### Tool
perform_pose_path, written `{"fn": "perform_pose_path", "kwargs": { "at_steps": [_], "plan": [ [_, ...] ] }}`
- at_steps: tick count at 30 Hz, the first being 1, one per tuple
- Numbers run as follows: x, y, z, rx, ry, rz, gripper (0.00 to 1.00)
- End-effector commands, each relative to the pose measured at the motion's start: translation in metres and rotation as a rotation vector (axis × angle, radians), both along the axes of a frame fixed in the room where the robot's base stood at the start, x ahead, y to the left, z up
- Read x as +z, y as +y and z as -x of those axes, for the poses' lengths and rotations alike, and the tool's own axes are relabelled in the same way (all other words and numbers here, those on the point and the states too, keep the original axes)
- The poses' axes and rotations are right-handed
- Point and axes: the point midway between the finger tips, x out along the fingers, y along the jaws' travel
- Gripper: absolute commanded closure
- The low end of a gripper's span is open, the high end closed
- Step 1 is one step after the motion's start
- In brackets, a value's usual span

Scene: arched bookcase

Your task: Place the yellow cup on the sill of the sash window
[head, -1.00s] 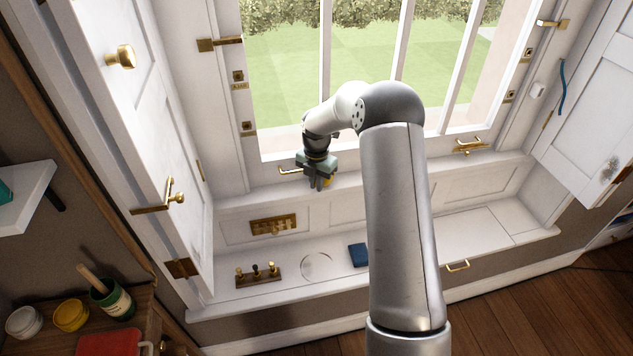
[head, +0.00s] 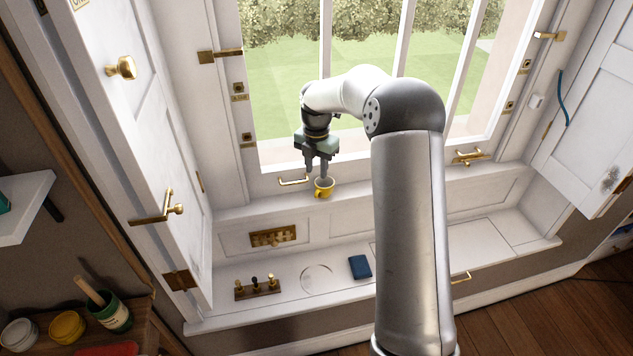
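The yellow cup (head: 323,188) stands upright on the white sill (head: 252,208) of the sash window (head: 355,110), just right of the left brass sash lift. My gripper (head: 317,172) is above and slightly behind the cup in the head view. Its fingers point down, look spread apart, and hold nothing. A small gap or overlap between the fingertips and the cup's rim is hard to judge from this view.
Below the sill lies a white seat with a peg rack (head: 257,288), a round inset and a blue book (head: 360,267). Open shutters (head: 150,130) flank the window. Pots and a green jar (head: 112,310) stand at lower left. The sill right of the cup is partly hidden by my arm.

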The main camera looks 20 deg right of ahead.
Motion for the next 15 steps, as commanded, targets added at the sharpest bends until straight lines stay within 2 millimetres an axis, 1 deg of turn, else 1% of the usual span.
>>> {"fn": "perform_pose_path", "kwargs": {
  "at_steps": [1,5,7,9,11,14,15],
  "plan": [
    [0.007,0.0,-0.001,0.0,-0.003,0.0,0.68],
    [0.018,0.0,0.001,-0.004,0.0,0.0,0.68],
    [0.024,0.003,0.004,-0.027,-0.001,0.003,0.68],
    [0.031,0.007,0.014,-0.084,-0.001,0.011,0.68],
    [0.04,0.014,0.028,-0.168,-0.003,0.023,0.68],
    [0.06,0.028,0.068,-0.412,-0.011,0.047,0.68],
    [0.068,0.034,0.09,-0.538,-0.016,0.056,0.68]
  ]
}}
